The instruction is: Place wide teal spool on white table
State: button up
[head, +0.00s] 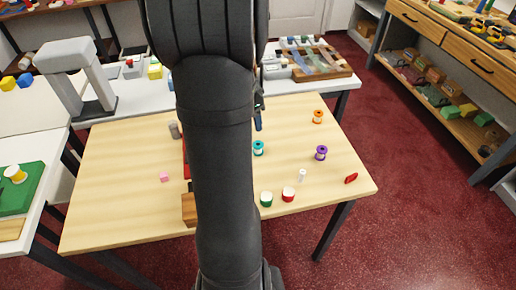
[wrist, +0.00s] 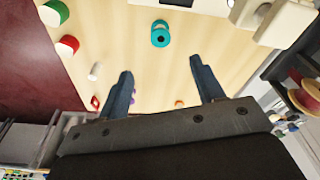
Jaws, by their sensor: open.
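A teal spool (head: 258,148) stands on the wooden table just right of my arm in the head view. In the wrist view the teal spool (wrist: 160,34) lies beyond my fingertips, apart from them. My gripper (wrist: 162,78) is open and empty, with both blue-grey fingers spread. In the head view my arm hides most of the gripper. A white table (head: 45,149) stands at the left, and a white-topped table (head: 140,99) runs along the back.
Orange (head: 317,117), purple (head: 321,153), green (head: 266,199) and red (head: 288,194) spools stand on the wooden table (head: 120,215). A small white piece (head: 301,175), a red item (head: 351,178) and a pink block (head: 164,177) lie there. A green mat (head: 25,197) covers part of the left table.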

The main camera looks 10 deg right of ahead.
jog(key=f, duration=0.3)
jog(key=d+f, duration=0.1)
jog(key=f, duration=0.5)
jog(key=shift+w+d+f, duration=0.2)
jog(key=shift+w+f, duration=0.05)
jog(key=shift+f, duration=0.1)
jog(key=shift+w+d+f, duration=0.1)
jog(key=shift+d+f, duration=0.1)
jog(key=shift+f, duration=0.65)
jog(key=shift+w+d+f, duration=0.1)
jog(key=shift+d+f, duration=0.1)
jog(key=shift+f, duration=0.65)
jog(key=shift+w+d+f, duration=0.1)
jog(key=shift+d+f, duration=0.1)
jog(key=shift+f, duration=0.65)
jog(key=shift+c, duration=0.2)
jog(key=c, duration=1.1)
jog(key=shift+r, duration=0.2)
